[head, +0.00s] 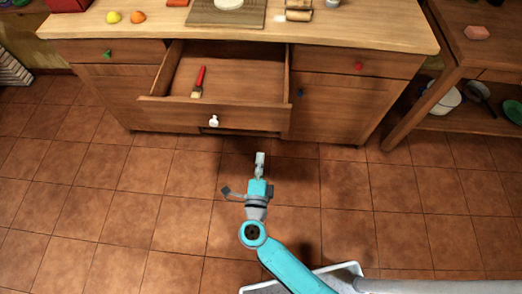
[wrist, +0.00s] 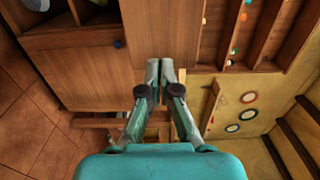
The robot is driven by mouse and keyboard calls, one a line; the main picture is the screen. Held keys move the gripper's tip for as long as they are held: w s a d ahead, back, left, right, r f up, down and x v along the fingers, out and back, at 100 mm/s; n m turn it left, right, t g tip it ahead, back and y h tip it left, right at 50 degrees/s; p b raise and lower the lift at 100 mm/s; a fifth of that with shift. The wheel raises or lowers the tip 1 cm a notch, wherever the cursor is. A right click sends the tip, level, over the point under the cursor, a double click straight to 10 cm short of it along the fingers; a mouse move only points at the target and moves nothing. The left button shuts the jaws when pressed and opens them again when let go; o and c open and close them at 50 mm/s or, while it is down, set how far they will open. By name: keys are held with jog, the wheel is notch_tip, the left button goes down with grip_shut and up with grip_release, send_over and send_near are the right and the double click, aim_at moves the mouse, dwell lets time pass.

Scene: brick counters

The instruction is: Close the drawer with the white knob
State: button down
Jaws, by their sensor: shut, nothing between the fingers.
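The drawer with the white knob (head: 250,115) is pulled well out of the wooden counter in the head view. Its white knob (head: 213,120) is on the drawer's front face. A brush (head: 198,82) with a red handle lies inside the drawer. My gripper (head: 260,155) is in front of the drawer, to the right of the knob, with a gap to the drawer front in the picture. Its fingers (wrist: 160,64) are together and empty in the wrist view, pointing at wooden panels. The white knob cannot be made out in the wrist view.
Drawers with a green knob (head: 107,54) and a red knob (head: 359,66) are shut on either side. A blue knob (head: 300,92) is on the door right of the open drawer. A side table (head: 455,75) stands at the right. The tiled floor in front is clear.

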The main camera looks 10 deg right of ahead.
aim_at(264, 120)
jog(key=x, duration=1.2)
jog(key=shift+w+d, duration=0.1)
jog(key=shift+w, duration=0.1)
